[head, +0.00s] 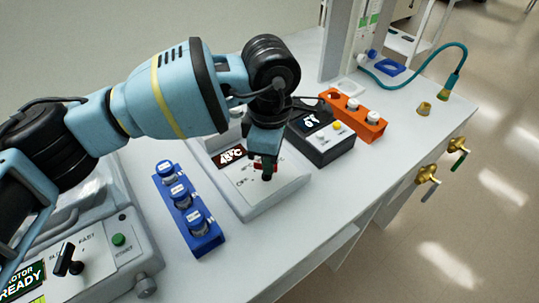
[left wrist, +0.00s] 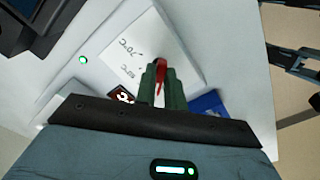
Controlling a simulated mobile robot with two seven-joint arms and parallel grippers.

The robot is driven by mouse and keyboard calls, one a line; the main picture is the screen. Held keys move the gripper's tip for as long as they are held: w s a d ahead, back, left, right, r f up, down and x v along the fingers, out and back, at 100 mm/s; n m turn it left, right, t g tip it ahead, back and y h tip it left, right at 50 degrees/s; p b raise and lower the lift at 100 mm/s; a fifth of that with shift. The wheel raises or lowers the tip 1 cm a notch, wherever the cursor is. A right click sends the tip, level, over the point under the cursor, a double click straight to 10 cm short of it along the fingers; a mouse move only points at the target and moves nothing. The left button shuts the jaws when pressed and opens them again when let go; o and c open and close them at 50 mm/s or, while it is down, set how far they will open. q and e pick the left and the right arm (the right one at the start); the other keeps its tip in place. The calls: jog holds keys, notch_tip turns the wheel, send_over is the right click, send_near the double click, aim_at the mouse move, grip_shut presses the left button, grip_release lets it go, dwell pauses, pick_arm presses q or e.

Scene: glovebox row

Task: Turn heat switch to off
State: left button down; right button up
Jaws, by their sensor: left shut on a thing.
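The white heating device (head: 282,197) stands in the middle of the bench, with a lit display (head: 230,155) reading about 48°C. My left gripper (head: 266,171) is over its sloped panel and shut on the red heat switch (head: 257,167). Most of the switch is hidden by the fingers in the head view. In the left wrist view the red switch (left wrist: 160,82) shows between the green fingers of the left gripper (left wrist: 162,76), above the white panel (left wrist: 160,42) with small printed labels. The switch's exact setting cannot be told. My right gripper is not in view.
A blue rack (head: 205,240) with capped vials stands left of the device. A dark box with a display (head: 322,146) and an orange rack (head: 371,132) stand right of it. A motor unit (head: 95,255) is at front left. Brass taps (head: 427,174) stick out from the bench edge.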

pick_arm(q)
jog(key=n+p, duration=0.1)
jog(key=n, duration=0.3)
jog(key=shift+w+r+p, duration=0.1)
jog(key=shift+r+p, duration=0.05)
jog(key=shift+p, duration=0.15)
jog(key=shift+n+p, duration=0.35)
jog(key=shift+n, duration=0.35)
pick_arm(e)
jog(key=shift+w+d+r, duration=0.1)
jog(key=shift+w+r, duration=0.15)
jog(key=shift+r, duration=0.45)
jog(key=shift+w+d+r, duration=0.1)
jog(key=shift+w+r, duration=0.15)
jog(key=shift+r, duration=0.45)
pick_arm(q)
jog(key=shift+w, duration=0.1)
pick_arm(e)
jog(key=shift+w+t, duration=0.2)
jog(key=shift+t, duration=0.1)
pick_arm(q)
jog(key=c, duration=1.5)
grip_release()
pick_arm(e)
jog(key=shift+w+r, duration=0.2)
